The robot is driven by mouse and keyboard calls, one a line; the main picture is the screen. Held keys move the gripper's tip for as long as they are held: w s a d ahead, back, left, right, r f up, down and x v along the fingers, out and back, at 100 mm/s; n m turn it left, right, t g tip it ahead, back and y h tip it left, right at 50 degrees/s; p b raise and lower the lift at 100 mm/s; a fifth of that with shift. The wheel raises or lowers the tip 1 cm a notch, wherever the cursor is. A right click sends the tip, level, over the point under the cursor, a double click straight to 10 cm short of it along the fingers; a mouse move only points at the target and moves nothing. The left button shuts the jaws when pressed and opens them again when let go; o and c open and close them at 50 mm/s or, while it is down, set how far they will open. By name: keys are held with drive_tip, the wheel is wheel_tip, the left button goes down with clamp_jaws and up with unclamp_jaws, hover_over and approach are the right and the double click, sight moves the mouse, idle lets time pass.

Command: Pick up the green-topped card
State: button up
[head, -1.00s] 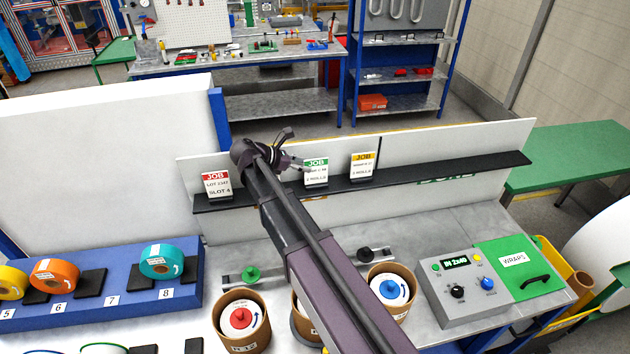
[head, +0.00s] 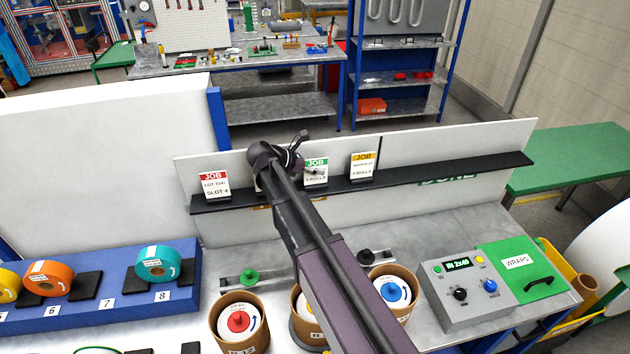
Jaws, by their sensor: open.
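The green-topped card (head: 317,172) stands upright on the black ledge (head: 415,174) along the white panel, between the red-topped card (head: 215,185) and the yellow-topped card (head: 362,166). My arm reaches up across the bench from the bottom. My gripper (head: 308,153) is just in front of and left of the green-topped card, and is open. It covers part of the card's left side and top. I cannot tell whether a finger touches the card.
A grey control box (head: 462,291) and a green WRAPS lid (head: 520,266) sit at the right of the bench. Cardboard tubs (head: 238,322) stand below my arm. A blue rack with tape rolls (head: 158,264) is at the left.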

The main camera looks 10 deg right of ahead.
idle(0.4)
clamp_jaws()
drive_tip(key=shift+r, duration=0.25)
wheel_tip(320, 180, up, 3)
drive_tip(key=p, duration=0.3)
drive_tip(key=shift+p, duration=0.3)
drive_tip(key=s+d, duration=0.4)
drive_tip(key=s, duration=0.3)
drive_tip(key=s+d+r+p, duration=0.1)
drive_tip(key=s+d, duration=0.3)
drive_tip(key=s, duration=0.3)
drive_tip(key=shift+r, duration=0.3)
